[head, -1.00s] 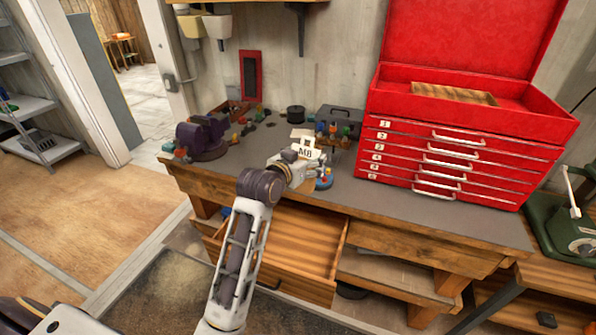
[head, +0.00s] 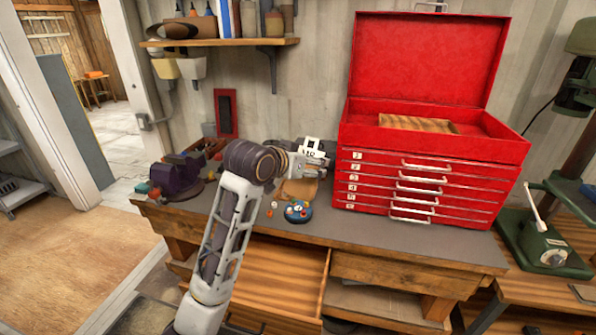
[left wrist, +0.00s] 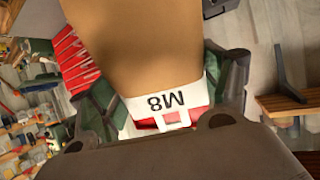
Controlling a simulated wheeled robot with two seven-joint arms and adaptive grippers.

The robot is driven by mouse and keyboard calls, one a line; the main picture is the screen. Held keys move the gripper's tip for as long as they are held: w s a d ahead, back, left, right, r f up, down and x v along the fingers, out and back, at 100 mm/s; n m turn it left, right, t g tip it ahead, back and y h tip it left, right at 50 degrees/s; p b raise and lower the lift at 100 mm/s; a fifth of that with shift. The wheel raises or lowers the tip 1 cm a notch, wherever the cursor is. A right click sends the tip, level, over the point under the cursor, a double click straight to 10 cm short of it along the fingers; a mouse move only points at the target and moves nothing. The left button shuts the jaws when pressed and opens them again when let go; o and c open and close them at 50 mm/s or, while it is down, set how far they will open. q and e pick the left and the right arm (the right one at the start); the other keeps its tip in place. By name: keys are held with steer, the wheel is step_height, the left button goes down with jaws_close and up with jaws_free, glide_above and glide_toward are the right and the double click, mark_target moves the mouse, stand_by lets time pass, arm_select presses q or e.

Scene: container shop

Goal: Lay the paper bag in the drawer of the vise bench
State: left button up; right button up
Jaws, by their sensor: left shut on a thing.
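The paper bag (left wrist: 135,45) is brown with a white M8 label and fills the upper middle of the left wrist view. In the head view its brown part (head: 299,189) shows small above the bench top. My left gripper (left wrist: 165,92) is shut on the bag at its labelled end, with a finger on either side. In the head view this gripper (head: 309,163) is over the back of the bench, left of the red tool chest. The bench drawer (head: 290,268) is pulled open below the bench top and its visible inside is bare wood. My left arm hides its left part.
The purple vise (head: 176,178) stands on the bench's left end. The red tool chest (head: 430,185), lid up, fills the right. A blue round tray (head: 298,211) with small parts sits near the front edge. A shelf (head: 225,42) hangs above.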

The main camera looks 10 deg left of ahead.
arm_select(q)
steer(key=shift+w+d+r+m+g+h+p, duration=0.65)
steer(key=shift+w+d+r+m+g+h, duration=1.1)
steer(key=shift+d, duration=2.85)
steer(key=w+d+f+m+g+y, duration=0.1)
steer(key=w+f+m+g, duration=0.1)
steer(key=f, duration=0.4)
steer(key=w+d+f+m+g, duration=0.1)
steer(key=f+m+g, duration=0.1)
steer(key=f, duration=0.5)
steer(key=s+a+f+m+g+y, duration=0.1)
steer(key=s+a+f, duration=0.15)
steer(key=f, duration=0.65)
steer(key=s+a+f+m+g+y, duration=0.1)
steer(key=s+a+f, duration=0.15)
steer(key=f, duration=0.65)
steer(key=s+a+f+m+g+y, duration=0.15)
steer(key=s+f, duration=0.25)
steer(key=f, duration=0.5)
steer(key=s+a+f+m+g+y, duration=0.1)
steer(key=s+a+f+m+y, duration=0.1)
steer(key=s+a, duration=0.5)
steer(key=shift+s+f+m+y+p, duration=0.4)
steer(key=shift+s+f+m, duration=0.1)
steer(key=shift+s+m, duration=0.15)
